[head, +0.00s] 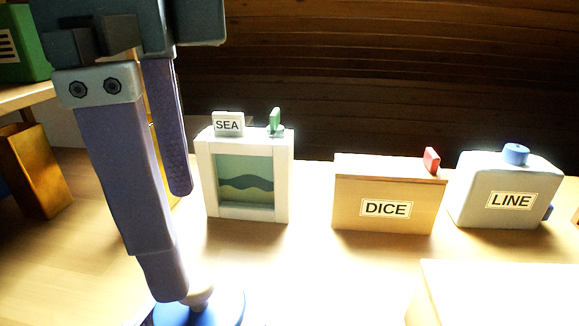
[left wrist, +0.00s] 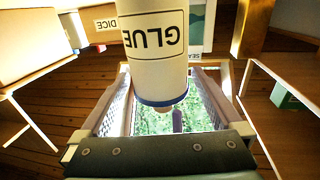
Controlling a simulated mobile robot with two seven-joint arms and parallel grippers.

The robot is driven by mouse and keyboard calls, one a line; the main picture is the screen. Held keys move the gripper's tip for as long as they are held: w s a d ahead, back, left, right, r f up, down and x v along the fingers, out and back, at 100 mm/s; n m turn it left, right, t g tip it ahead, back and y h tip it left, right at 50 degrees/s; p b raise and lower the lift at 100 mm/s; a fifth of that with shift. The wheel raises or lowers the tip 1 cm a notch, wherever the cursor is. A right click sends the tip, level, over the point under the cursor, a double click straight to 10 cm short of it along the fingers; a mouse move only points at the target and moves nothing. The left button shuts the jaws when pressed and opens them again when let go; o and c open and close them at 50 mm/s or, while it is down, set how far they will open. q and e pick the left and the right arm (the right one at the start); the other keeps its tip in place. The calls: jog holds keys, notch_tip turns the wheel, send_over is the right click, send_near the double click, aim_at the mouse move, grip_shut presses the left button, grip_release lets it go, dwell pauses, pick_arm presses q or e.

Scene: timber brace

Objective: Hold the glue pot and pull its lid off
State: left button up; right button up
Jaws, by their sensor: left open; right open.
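The glue pot (left wrist: 157,70) is a pale cylinder with a GLUE label, upside down in the left wrist view. Its blue lid (left wrist: 163,101) has a small pale knob. In the head view the blue lid (head: 228,308) shows at the bottom edge, and the pot's body is out of frame.
A white SEA picture box (head: 207,170), a wooden DICE box (head: 350,205) and a grey LINE box (head: 475,200) stand in a row behind. A pale block (head: 500,290) lies at the lower right. Bare table shows between it and the row.

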aim_at(221, 288)
pick_arm(q)
jog(key=w, duration=0.3)
jog(key=w+d, duration=0.1)
jog(key=w, duration=0.1)
